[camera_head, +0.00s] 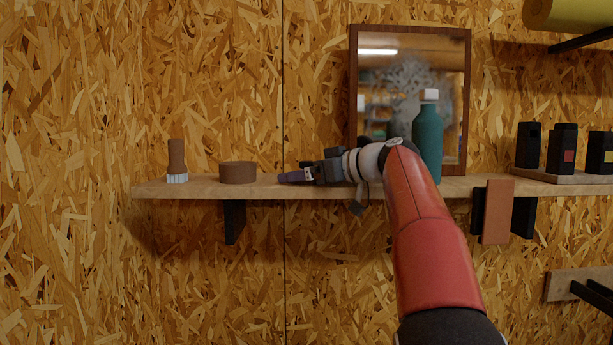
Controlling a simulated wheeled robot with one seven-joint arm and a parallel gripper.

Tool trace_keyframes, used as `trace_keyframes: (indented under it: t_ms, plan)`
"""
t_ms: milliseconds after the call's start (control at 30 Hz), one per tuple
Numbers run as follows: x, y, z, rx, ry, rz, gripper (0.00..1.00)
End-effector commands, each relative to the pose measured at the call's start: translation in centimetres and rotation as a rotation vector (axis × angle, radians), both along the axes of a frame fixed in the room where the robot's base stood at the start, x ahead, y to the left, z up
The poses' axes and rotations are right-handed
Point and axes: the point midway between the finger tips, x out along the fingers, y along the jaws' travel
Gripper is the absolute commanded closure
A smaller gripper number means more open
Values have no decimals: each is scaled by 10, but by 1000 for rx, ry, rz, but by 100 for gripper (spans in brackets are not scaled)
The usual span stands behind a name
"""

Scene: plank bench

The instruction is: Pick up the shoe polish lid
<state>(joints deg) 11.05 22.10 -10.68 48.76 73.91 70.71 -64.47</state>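A low, round brown piece (238,172), which may be the shoe polish lid or its tin, sits flat on the wooden shelf (205,191) left of centre. I cannot tell whether it is a lid alone. My gripper (284,177) is low over the shelf, to the right of the brown piece, with its purple fingers pointing left at it. A gap of bare shelf shows between them. The fingers are seen from the side and overlap, so their opening is hidden.
A brush (176,162) stands at the shelf's left end. A teal bottle (428,140) and a framed mirror (450,70) stand close by my arm. Black boxes (562,150) are at the right. A brown panel (497,212) hangs at the shelf front.

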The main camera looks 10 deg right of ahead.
Motion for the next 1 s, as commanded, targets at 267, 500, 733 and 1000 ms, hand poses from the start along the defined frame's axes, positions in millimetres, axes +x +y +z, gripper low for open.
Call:
trace_keyframes:
  t_ms: [267,500,733,1000]
  plan:
    - [0,0,0,0,0,-1,8]
    - [0,0,0,0,0,0,39]
    - [0,0,0,1,-1,0,39]
    - [-3,1,21,0,-3,0,39]
